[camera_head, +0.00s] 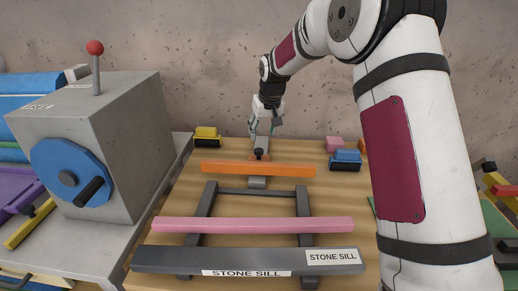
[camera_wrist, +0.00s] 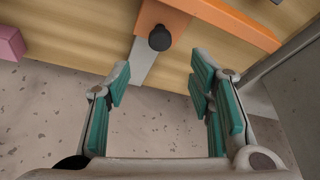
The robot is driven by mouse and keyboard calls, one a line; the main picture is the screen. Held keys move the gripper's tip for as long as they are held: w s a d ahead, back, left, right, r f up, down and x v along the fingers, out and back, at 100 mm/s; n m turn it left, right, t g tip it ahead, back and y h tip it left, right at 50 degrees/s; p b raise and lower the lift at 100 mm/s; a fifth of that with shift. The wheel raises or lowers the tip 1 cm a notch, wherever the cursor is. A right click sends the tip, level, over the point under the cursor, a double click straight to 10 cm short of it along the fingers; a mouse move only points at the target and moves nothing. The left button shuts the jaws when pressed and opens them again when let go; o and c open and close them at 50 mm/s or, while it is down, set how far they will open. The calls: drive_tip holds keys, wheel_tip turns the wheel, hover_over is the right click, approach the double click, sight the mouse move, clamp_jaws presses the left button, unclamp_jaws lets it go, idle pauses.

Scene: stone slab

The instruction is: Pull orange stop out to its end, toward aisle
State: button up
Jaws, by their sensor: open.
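The orange stop (camera_head: 230,168) is a long bar lying across a grey rail (camera_head: 257,183) on the wooden bench, with a black knob (camera_head: 259,153) at its back. In the wrist view the orange stop (camera_wrist: 225,18) runs along the top, and its black knob (camera_wrist: 160,38) stands over the grey rail (camera_wrist: 146,66). My gripper (camera_head: 265,127) is behind the stop, above the rail's wall end. Its teal-padded fingers (camera_wrist: 160,88) are spread and empty, with the knob beyond their tips and apart from them.
A pink bar (camera_head: 250,224) and a grey stone sill (camera_head: 180,258) lie across dark rails in front of the stop. A grey box with a blue wheel (camera_head: 125,135) stands at left. Yellow (camera_head: 207,133) and blue (camera_head: 346,156) blocks flank the back; the wall is close behind.

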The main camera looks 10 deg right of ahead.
sight(259, 150)
drive_tip(key=x, duration=1)
drive_tip(key=shift+f, duration=0.25)
drive_tip(key=shift+c, duration=0.5)
